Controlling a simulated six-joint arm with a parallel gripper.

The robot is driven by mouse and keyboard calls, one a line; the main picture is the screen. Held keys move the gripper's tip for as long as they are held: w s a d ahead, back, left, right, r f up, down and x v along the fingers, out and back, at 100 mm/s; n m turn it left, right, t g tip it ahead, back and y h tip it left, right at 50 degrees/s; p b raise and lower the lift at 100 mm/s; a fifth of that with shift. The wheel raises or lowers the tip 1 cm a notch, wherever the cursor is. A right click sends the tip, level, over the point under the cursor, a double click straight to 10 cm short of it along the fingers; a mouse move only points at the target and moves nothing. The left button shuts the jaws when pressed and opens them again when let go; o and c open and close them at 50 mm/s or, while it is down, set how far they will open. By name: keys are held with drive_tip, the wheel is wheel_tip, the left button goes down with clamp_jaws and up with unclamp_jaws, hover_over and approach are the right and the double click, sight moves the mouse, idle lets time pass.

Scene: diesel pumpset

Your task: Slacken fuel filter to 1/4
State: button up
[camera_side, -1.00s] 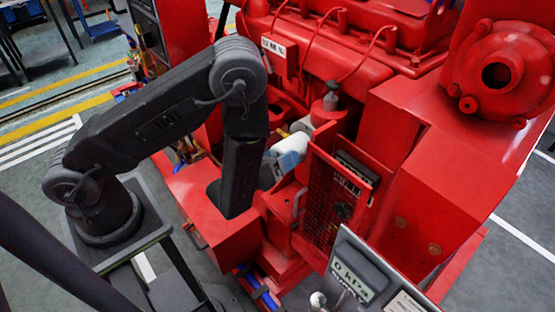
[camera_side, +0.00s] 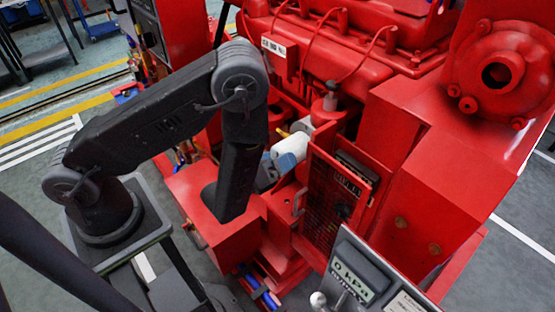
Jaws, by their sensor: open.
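The fuel filter seems to be one of two white canisters on the engine's side; which one I cannot tell. The nearer white canister (camera_side: 291,148) has a blue part (camera_side: 283,162) at its lower end. The other white canister (camera_side: 302,126) is just behind it, partly covered. My gripper (camera_side: 266,178) shows only as a dark grey piece right of my upright black arm link, low and left of the nearer canister. It is open. Most of it is hidden behind the link, so I cannot tell whether it touches the canister.
A red mesh guard panel (camera_side: 325,205) stands close to the right of the canisters. A red box (camera_side: 205,190) lies below my arm. The red engine block (camera_side: 330,60) fills the back.

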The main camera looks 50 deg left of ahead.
drive_tip(key=s, duration=0.6)
drive_tip(key=shift+s, duration=0.25)
idle(0.3)
